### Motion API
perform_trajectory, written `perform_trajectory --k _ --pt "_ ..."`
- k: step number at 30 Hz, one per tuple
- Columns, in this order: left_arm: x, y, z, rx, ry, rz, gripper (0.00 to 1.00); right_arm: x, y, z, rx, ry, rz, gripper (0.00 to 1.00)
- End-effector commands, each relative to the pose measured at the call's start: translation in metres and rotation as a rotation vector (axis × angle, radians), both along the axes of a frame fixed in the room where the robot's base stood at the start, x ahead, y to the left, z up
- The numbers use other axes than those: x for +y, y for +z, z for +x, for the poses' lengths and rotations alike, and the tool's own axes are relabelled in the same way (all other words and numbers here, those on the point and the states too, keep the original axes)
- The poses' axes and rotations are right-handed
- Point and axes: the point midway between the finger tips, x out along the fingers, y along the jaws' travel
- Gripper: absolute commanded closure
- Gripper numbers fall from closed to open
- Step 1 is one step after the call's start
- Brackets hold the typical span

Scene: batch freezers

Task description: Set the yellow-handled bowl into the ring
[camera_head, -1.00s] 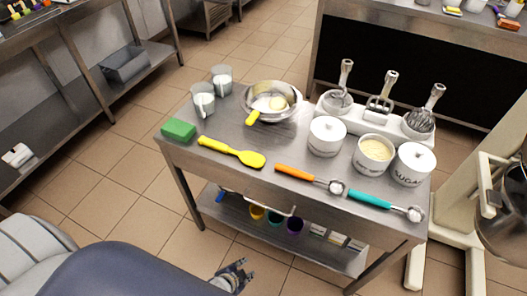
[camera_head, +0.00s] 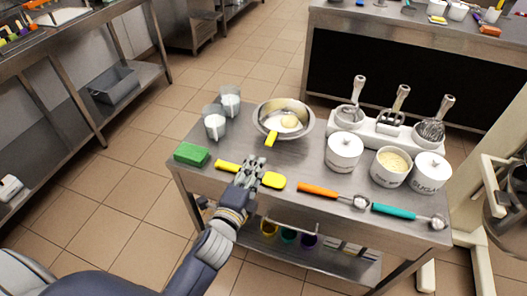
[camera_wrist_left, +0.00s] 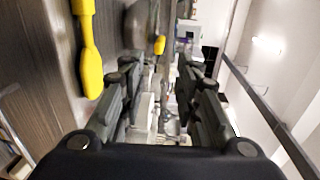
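The steel bowl (camera_head: 305,128) with a yellow handle (camera_head: 271,138) stands on the back part of the steel table (camera_head: 240,150), its handle pointing to the front. Something white and yellow lies inside it. My left gripper (camera_head: 257,165) is open and empty, above the yellow spatula (camera_head: 273,181) and in front of the handle. In the left wrist view the two fingers (camera_wrist_left: 160,85) stand apart, with the handle (camera_wrist_left: 159,45) small and farther off between them. I cannot make out the ring clearly. My right gripper is not in view.
Two glasses (camera_head: 215,127) stand left of the bowl, and a green sponge (camera_head: 191,154) lies at the left corner. Several white canisters (camera_head: 343,152) and a utensil stand (camera_head: 379,131) are on the right. Orange (camera_head: 319,191) and teal (camera_head: 394,211) scoops lie along the front.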

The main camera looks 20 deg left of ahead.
Motion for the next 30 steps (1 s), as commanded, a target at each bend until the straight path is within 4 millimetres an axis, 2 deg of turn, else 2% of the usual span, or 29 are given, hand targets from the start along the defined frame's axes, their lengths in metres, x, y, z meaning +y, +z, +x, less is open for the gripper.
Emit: perform_trajectory --k 15,30 --pt "-0.002 -0.009 0.062 -0.001 -0.001 -0.001 0.70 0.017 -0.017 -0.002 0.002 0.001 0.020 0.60" --pt "-0.004 -0.015 0.120 0.001 -0.001 -0.002 0.70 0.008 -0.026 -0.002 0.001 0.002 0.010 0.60"
